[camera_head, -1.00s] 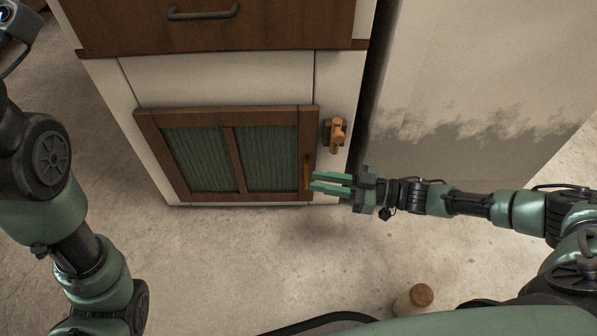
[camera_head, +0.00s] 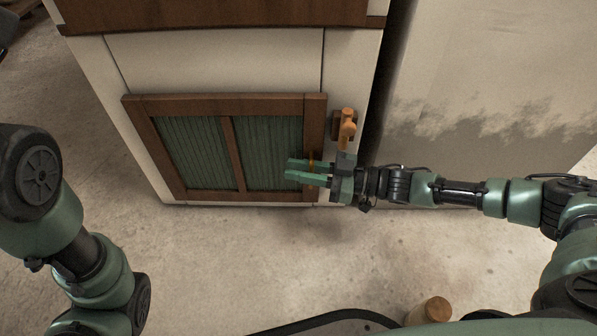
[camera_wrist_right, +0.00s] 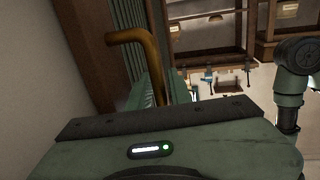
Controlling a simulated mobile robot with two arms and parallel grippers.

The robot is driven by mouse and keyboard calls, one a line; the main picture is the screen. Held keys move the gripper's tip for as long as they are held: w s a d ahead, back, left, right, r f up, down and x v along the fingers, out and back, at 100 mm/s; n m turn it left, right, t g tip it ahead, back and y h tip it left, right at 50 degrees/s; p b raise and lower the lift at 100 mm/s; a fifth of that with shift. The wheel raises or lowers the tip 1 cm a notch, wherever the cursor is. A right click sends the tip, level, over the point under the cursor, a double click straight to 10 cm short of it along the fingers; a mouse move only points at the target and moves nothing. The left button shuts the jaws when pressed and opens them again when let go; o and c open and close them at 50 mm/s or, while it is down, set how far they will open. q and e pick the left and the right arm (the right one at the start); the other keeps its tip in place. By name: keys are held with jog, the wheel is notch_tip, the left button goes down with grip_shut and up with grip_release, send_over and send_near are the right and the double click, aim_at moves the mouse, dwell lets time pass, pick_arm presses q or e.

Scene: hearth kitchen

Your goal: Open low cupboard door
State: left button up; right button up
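The low cupboard door (camera_head: 235,150) is a brown wooden frame with two green ribbed panels, and it looks closed. Its upright orange-brown handle (camera_head: 311,160) is at the door's right edge. In the right wrist view the handle (camera_wrist_right: 150,55) shows as a bent bar close in front of the gripper. My right gripper (camera_head: 287,168) is at the handle with its two green fingers apart, reaching past it over the door's right side. The handle's lower part is hidden, and I cannot tell whether the fingers touch it. My left gripper is out of view.
A stained pale wall (camera_head: 480,90) stands to the right. The floor (camera_head: 240,260) before the cupboard is clear.

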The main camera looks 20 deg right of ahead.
grip_shut()
dwell(1.4)
